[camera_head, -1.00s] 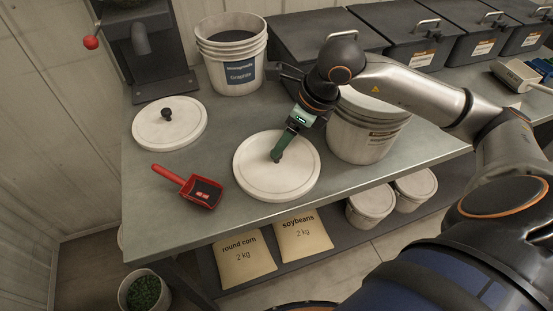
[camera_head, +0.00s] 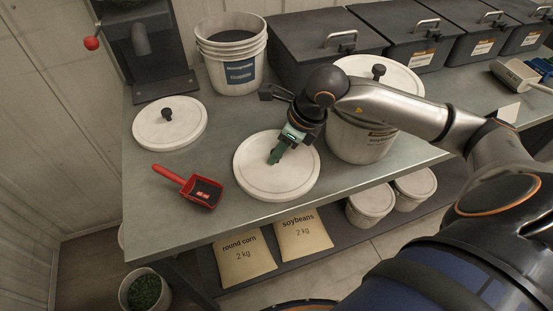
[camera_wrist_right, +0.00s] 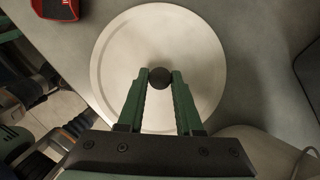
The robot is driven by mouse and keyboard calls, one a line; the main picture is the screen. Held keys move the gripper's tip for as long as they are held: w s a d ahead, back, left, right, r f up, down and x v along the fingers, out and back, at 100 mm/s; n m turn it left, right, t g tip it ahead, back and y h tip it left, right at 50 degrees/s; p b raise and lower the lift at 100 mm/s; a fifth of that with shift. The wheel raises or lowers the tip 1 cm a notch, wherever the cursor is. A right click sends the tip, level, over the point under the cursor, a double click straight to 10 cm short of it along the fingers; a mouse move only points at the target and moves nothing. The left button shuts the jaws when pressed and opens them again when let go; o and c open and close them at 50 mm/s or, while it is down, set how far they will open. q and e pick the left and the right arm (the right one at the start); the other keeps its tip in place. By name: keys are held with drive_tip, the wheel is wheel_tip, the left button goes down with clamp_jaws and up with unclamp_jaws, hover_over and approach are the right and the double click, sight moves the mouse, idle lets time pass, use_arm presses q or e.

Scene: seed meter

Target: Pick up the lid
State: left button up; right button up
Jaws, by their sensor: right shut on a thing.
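A round white lid (camera_head: 262,182) lies flat on the grey workbench near its front edge. My right gripper (camera_head: 274,158) is low over the lid's middle. In the right wrist view my gripper (camera_wrist_right: 159,78) has its two green fingers shut on the lid's dark round knob (camera_wrist_right: 160,78), and the lid (camera_wrist_right: 190,45) shows behind the fingers. In the head view the gripper hides the knob. A second white lid (camera_head: 187,130) with a dark knob lies flat at the back left. My left gripper is in neither view.
A red scoop (camera_head: 204,191) lies left of the lid. An open white bucket with a blue label (camera_head: 240,72) stands behind. A lidded bucket (camera_head: 355,140) stands close on the right, partly behind my arm. Dark bins (camera_head: 325,65) line the back.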

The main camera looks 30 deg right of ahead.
clamp_jaws()
